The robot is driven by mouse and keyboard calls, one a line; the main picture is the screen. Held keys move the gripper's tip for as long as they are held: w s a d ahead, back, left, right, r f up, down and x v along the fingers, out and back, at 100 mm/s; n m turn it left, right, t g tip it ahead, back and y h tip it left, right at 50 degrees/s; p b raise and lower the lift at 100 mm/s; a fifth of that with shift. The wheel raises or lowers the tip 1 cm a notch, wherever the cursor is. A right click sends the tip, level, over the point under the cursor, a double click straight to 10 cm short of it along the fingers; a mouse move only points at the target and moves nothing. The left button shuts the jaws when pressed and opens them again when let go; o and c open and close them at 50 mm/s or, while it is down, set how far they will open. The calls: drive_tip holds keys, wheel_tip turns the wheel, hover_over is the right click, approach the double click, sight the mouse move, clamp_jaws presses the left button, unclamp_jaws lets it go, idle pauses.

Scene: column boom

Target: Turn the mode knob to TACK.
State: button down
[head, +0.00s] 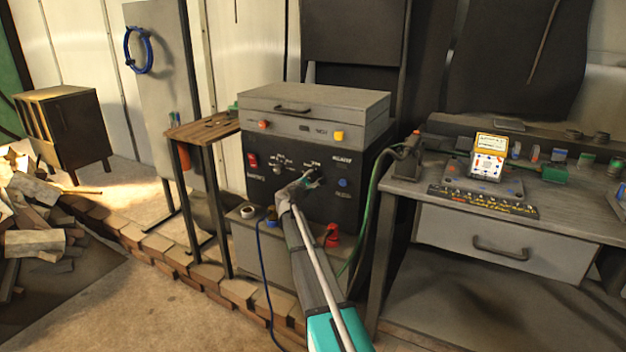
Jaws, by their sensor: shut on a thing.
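The welding machine's dark front panel (262,193) faces me in the middle of the view. My arm reaches up to it from below, and my gripper (316,177) is at the panel's right-centre, shut on a knob there. The gripper mostly hides that knob, so its pointer direction cannot be told. Small white labels (314,163) sit just above the gripper, too small to read surely. Another small knob (276,169) with white marks around it is to the left of the gripper.
A red switch (252,160) is at the panel's left and a blue button (343,183) right of my gripper. A grey lidded box (315,100) rests on top. A workbench (560,225) with drawer stands right, a small wooden-topped stand (202,128) left. Cables hang near the machine.

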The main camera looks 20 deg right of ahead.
drive_tip(key=m, duration=0.6)
drive_tip(key=shift+m, duration=0.4)
drive_tip(key=shift+c, duration=1.3)
unclamp_jaws()
drive_tip(key=shift+s, duration=0.1)
